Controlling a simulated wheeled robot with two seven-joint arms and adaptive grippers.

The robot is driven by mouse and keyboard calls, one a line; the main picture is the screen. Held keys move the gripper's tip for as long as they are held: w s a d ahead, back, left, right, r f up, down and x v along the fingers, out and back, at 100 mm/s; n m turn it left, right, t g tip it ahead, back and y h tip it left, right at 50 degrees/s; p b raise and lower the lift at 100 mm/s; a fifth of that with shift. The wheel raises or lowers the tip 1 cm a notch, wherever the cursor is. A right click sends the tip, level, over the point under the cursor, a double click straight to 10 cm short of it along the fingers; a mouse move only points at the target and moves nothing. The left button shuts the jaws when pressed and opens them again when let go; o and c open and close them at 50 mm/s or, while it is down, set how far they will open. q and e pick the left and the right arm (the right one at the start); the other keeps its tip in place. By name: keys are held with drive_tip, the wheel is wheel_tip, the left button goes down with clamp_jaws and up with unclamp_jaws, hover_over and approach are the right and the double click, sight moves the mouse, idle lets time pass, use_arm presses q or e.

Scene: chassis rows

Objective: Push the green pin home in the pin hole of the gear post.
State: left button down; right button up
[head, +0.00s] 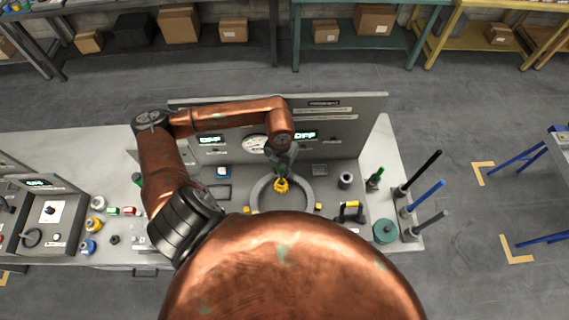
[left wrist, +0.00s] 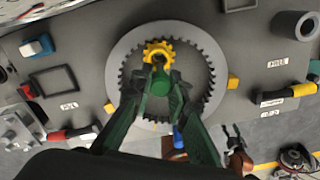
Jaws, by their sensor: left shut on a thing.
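The green pin (left wrist: 160,83) is between the fingertips of my left gripper (left wrist: 161,90), which is shut on it. It is at the yellow gear (left wrist: 158,50), which sits at the inner teeth of the grey ring gear (left wrist: 113,73). In the head view my left gripper (head: 281,168) is just above the yellow gear (head: 281,185). The gear post and its pin hole are mostly hidden by the pin and fingers, so I cannot tell how deep the pin sits. A dark forked part (left wrist: 235,142), perhaps my right gripper, shows small in the wrist view; its jaws are unclear.
The grey ring (head: 308,197) lies on a bench fixture with an upright panel (head: 350,115) behind it. Yellow blocks flank the ring. A grey cup (head: 345,180), a green-topped peg (head: 376,177) and upright rods (head: 425,171) stand to the right.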

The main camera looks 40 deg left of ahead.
use_arm(q)
drive_tip(key=shift+a+f+b, duration=0.1)
drive_tip(key=shift+f+b, duration=0.2)
drive_tip(key=shift+f, duration=0.3)
drive_tip(key=shift+s+f+b, duration=0.1)
drive_tip(key=shift+f+b, duration=0.2)
drive_tip(key=shift+f, duration=0.95)
use_arm(e)
drive_tip(key=shift+s+f, duration=0.6)
drive_tip(key=shift+f, duration=0.25)
use_arm(q)
drive_tip(key=shift+f+b, duration=0.15)
drive_tip(key=shift+b, duration=0.4)
use_arm(e)
drive_tip(key=shift+f, duration=0.3)
drive_tip(key=shift+s, duration=0.2)
use_arm(q)
drive_tip(key=shift+f+b, duration=1.05)
use_arm(e)
drive_tip(key=shift+f, duration=1.05)
use_arm(q)
drive_tip(key=shift+f+b, duration=0.45)
drive_tip(key=shift+f, duration=0.05)
drive_tip(key=c, duration=1.8)
unclamp_jaws()
use_arm(e)
drive_tip(key=shift+f, duration=0.4)
